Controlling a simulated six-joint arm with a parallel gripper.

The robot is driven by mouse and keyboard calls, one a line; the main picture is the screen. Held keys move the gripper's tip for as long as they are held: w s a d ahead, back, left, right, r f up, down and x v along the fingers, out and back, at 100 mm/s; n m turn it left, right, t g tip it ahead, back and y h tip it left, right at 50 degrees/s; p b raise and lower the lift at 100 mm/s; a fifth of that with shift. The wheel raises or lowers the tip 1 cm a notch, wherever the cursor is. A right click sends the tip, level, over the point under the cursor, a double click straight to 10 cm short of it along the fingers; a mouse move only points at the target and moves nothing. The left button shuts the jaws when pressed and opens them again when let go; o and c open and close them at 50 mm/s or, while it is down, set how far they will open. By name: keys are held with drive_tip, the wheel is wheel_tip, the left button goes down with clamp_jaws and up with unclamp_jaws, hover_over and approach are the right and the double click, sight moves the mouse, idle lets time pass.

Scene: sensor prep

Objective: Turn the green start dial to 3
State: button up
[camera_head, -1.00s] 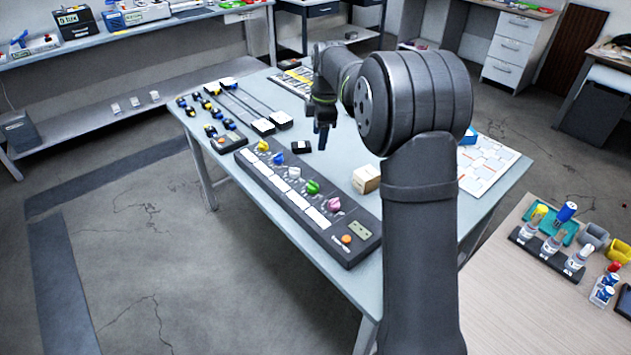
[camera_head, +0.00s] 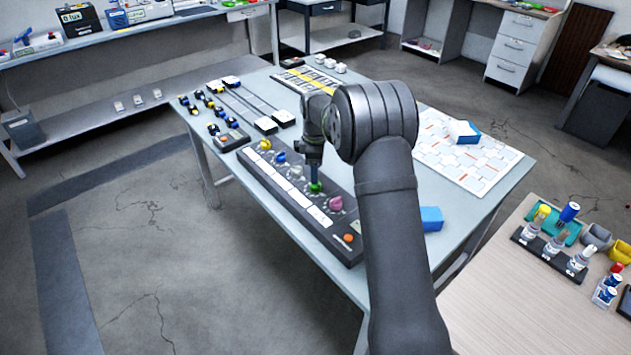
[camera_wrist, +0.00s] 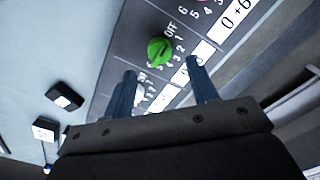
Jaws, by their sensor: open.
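The green dial (camera_wrist: 159,51) shows in the wrist view on the dark control panel (camera_wrist: 128,40), with a printed scale of OFF and numbers beside it. Which mark the dial points to I cannot tell for certain. In the head view the green dial (camera_head: 315,187) is partly covered by my gripper (camera_head: 314,172), which hangs pointing down just over it. In the wrist view my gripper (camera_wrist: 162,88) is open, its two blue-grey fingers apart with nothing between them. The green dial appears ahead of the fingertips, near the gap between them.
A pink dial (camera_head: 336,203) sits close to the green one, with a white dial (camera_head: 297,171), blue dial (camera_head: 281,157) and yellow dial (camera_head: 265,145) along the same panel. An orange button (camera_head: 348,238) is at its near end. A blue block (camera_head: 431,218) lies to the right.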

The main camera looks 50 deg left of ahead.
wheel_tip(320, 180, down, 5)
drive_tip(key=shift+f, duration=0.1)
idle(0.3)
drive_tip(key=c, duration=1)
